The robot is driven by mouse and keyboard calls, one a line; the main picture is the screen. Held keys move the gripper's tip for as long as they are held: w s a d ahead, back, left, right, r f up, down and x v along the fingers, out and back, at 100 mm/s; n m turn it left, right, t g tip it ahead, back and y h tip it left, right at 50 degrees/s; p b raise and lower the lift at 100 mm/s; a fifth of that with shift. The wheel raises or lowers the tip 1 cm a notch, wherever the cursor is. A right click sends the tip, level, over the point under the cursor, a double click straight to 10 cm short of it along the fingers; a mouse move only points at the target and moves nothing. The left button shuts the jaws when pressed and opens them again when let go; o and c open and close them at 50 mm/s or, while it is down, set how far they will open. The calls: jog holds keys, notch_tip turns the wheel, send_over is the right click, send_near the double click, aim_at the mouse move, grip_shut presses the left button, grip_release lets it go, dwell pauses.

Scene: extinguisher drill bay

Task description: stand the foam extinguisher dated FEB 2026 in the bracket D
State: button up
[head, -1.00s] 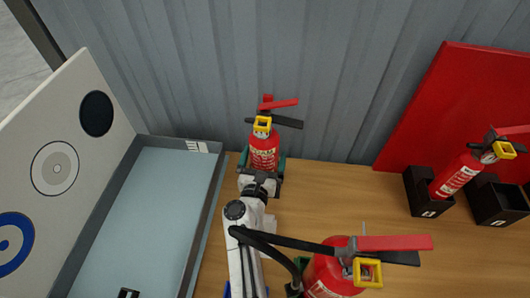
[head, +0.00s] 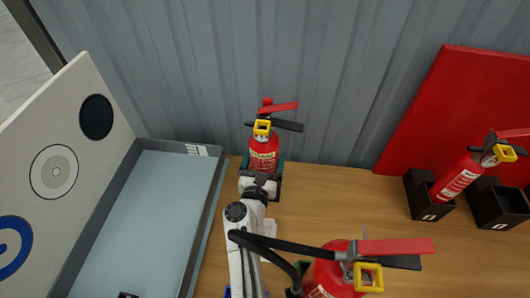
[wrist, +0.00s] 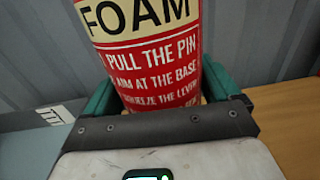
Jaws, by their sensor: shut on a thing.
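A red foam extinguisher (head: 263,152) stands upright at the back of the wooden bench, near the corrugated wall. It has a red lever, a black handle and a yellow tag. My gripper (head: 262,168) is shut on its body. In the wrist view the FOAM label and printed instructions on the extinguisher (wrist: 150,60) fill the space between my green fingers (wrist: 165,95). No date shows in either view. Black brackets stand at the right; one bracket (head: 415,193) holds a leaning red extinguisher (head: 458,180), and the bracket beside it (head: 500,205) looks empty. Their letters are too small to read.
A grey-rimmed tray (head: 210,215) with a pale blue floor lies at the left, below a white board (head: 75,130) with round targets. Another red extinguisher (head: 335,275) stands close in front. A red panel (head: 460,110) leans behind the brackets. The bench between is clear.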

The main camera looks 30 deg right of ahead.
aim_at(264, 144)
jog(key=shift+c, duration=0.8)
jog(key=shift+r, duration=0.2)
jog(key=shift+c, duration=0.4)
jog(key=shift+r, duration=0.15)
jog(key=shift+r+p, duration=2.2)
jog(key=shift+r, duration=0.9)
